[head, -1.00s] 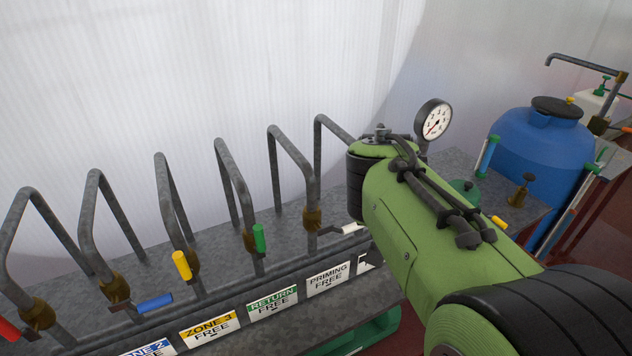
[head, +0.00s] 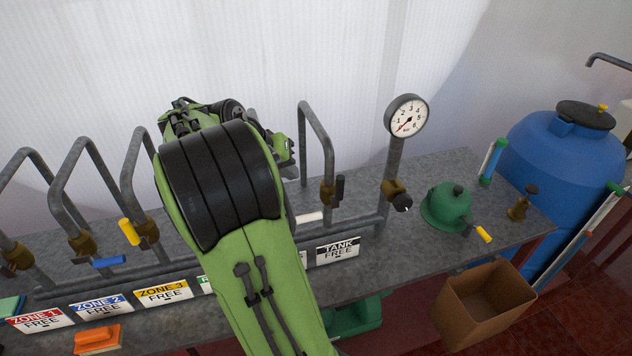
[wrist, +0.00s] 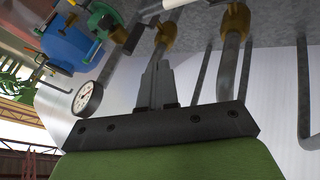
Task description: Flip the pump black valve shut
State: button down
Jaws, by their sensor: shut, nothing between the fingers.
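A green pump (head: 447,206) with a yellow lever stands further right. Bent pipes line the bench at left.

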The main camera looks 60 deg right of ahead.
jog(key=b, duration=0.1)
send_near(338, 192)
jog(key=w+d+f, duration=0.1)
jog(key=w+f, duration=0.3)
jog(key=s+d, duration=0.2)
jog(key=shift+s+d+f, duration=0.25)
jog(key=shift+s+f, duration=0.1)
jog(key=shift+s, duration=0.05)
jog(key=shift+s+d, duration=0.15)
jog(key=shift+s, duration=0.15)
jog(key=shift+d+p, duration=0.1)
jog(key=shift+p, duration=0.25)
